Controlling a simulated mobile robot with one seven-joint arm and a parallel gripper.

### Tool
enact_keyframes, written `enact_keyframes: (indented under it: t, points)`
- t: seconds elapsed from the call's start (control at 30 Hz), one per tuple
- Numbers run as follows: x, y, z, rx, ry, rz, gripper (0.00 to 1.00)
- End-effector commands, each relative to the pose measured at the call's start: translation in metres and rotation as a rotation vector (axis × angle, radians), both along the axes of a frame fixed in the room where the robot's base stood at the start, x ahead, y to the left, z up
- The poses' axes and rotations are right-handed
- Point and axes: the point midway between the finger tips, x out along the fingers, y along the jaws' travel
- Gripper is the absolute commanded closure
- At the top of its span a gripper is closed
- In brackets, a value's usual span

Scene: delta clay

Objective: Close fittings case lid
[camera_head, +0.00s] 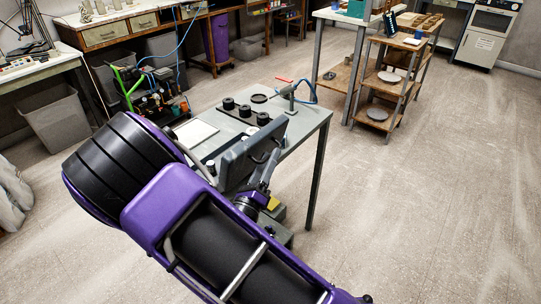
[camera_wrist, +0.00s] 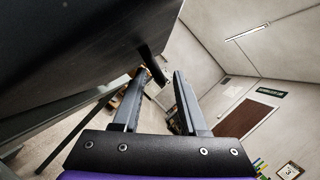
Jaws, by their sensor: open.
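The fittings case lid (camera_head: 240,160) is a dark grey panel standing raised and tilted at the near side of the grey table. A dark handle-like bar shows on its near face. In the wrist view a large dark panel (camera_wrist: 70,45), which looks like the lid, fills the upper left, with a dark bar (camera_wrist: 152,66) hanging from it by the fingertips. My gripper (camera_wrist: 160,73) is open, its fingers beside that bar; I cannot tell whether they touch it. In the head view my gripper (camera_head: 268,168) is close to the lid's near face. The lid and my arm hide most of the case body.
The grey table (camera_head: 312,118) carries a dark strip with several black round parts (camera_head: 245,111), a pale tray (camera_head: 196,133) and a small clamp-like tool. A wooden shelf rack (camera_head: 384,85) stands behind. The floor (camera_head: 430,210) on the right is clear.

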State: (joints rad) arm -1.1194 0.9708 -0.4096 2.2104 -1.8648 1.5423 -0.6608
Motion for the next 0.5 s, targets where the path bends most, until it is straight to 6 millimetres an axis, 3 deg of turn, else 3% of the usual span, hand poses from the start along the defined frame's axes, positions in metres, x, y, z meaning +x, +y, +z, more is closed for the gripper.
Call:
enact_keyframes:
  t: [0.2, 0.47, 0.5]
  points:
    - [0.0137, -0.0058, 0.0048, 0.0, -0.001, -0.001, 0.58]
    - [0.0145, -0.006, 0.0051, 0.0, 0.0, 0.0, 0.58]
    - [0.0145, -0.006, 0.0051, 0.0, 0.0, 0.0, 0.63]
